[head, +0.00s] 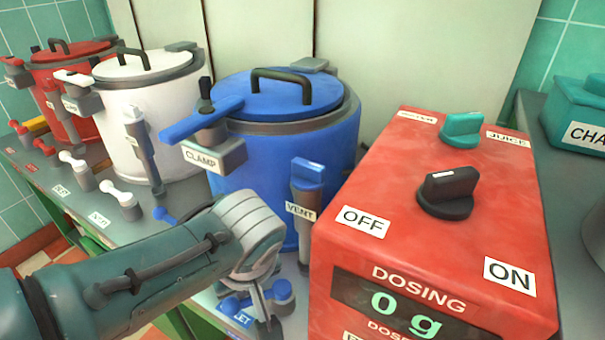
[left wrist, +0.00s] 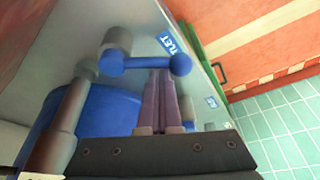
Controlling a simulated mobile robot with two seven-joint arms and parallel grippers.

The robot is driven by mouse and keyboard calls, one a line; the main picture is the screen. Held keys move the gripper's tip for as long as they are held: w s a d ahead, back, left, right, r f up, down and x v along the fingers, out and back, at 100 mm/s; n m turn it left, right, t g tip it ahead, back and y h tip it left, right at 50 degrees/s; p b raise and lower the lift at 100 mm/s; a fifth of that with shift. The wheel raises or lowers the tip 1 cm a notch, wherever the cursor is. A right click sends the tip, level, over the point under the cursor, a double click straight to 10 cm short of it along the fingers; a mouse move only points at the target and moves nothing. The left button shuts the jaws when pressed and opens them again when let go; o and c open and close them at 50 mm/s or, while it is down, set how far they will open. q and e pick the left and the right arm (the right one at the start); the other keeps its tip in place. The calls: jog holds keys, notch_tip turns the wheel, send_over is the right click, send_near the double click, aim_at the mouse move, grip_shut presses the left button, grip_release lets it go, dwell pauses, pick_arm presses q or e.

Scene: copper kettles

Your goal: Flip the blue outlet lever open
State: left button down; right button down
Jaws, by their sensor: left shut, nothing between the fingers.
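The blue kettle (head: 285,155) stands in the middle of the head view. Its blue outlet lever (head: 282,291) shows low down in front, partly hidden behind my left gripper (head: 266,322). A blue label reading partly "LET" (head: 237,316) lies beside it. In the left wrist view the blue lever (left wrist: 148,63) runs crosswise from a grey-capped pivot to a round blue knob. My left gripper (left wrist: 160,76) is shut and empty, its fingertips close to the middle of the lever bar. I cannot tell whether they touch it. My right gripper is not in view.
A red dosing box (head: 420,230) stands close on the right. The blue kettle's grey vent pipe with a blue top (head: 307,185) rises above my gripper. White (head: 150,100) and red (head: 70,75) kettles stand to the left. The counter edge is near, with tiled floor below.

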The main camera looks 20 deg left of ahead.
aim_at(253, 304)
pick_arm(q)
jog(key=shift+s+d+n+p, duration=0.3)
jog(key=shift+s+d+p, duration=0.1)
jog(key=shift+s+d, duration=0.45)
jog(key=shift+d, duration=0.5)
jog(key=shift+a+r+p, duration=0.15)
jog(key=shift+a+p, duration=0.25)
jog(key=shift+p, duration=0.05)
jog(key=a, duration=0.1)
jog(key=a+r+p, duration=0.1)
jog(key=a, duration=0.1)
jog(key=shift+w, duration=0.15)
jog(key=w+p+v, duration=0.2)
jog(key=p+v, duration=0.3)
jog(key=v, duration=0.4)
jog(key=shift+s+d+r, duration=0.2)
jog(key=shift+s+d, duration=0.1)
jog(key=shift+d, duration=0.1)
